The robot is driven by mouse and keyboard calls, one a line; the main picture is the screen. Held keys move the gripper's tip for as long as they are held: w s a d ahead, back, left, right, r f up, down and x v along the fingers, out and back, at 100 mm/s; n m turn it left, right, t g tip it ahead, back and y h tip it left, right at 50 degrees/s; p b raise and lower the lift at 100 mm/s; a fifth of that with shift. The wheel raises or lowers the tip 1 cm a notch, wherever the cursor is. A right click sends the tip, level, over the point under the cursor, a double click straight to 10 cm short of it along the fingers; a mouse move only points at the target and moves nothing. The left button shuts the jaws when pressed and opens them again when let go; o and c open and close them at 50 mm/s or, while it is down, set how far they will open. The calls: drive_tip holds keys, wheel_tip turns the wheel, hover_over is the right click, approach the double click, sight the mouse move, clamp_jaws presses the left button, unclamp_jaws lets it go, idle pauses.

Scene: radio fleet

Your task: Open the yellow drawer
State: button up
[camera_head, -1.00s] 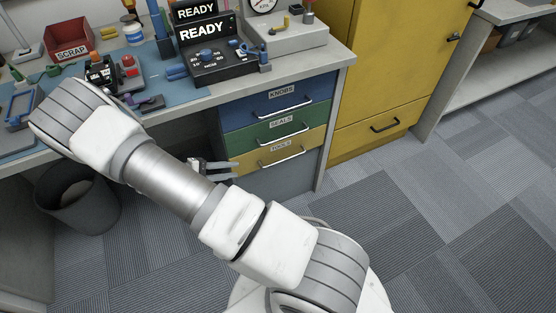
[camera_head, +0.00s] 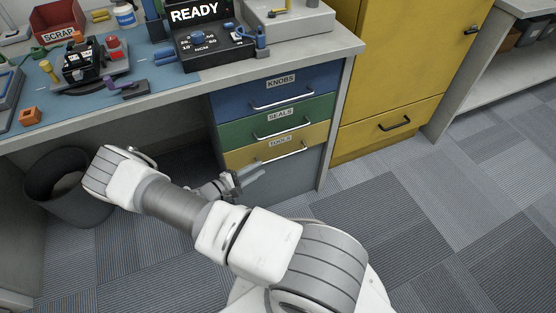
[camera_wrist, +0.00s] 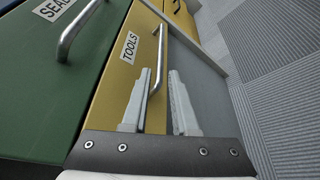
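The yellow drawer (camera_head: 292,149), labelled TOOLS, is shut flush in the drawer unit under the bench, below the green one. Its silver bar handle (camera_head: 282,152) runs across its front. My gripper (camera_head: 245,174) is just in front of and a little below this drawer. In the wrist view, the yellow drawer (camera_wrist: 118,68) and its handle (camera_wrist: 157,62) lie ahead of my gripper (camera_wrist: 159,98). The two fingers are apart with nothing held. The handle's near end shows close to the left fingertip and between the fingers; I cannot tell whether they touch.
The green SEALS drawer (camera_head: 268,125) and blue KNOBS drawer (camera_head: 262,97), each with a bar handle, sit above. A yellow cabinet (camera_head: 398,75) stands to the right. A dark bin (camera_head: 62,190) is under the bench at left. Carpet floor to the right is clear.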

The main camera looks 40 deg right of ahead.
sight(278, 158)
drive_tip(key=b+x, duration=0.2)
drive_tip(key=x, duration=0.8)
drive_tip(key=shift+f, duration=0.1)
clamp_jaws()
idle(1.1)
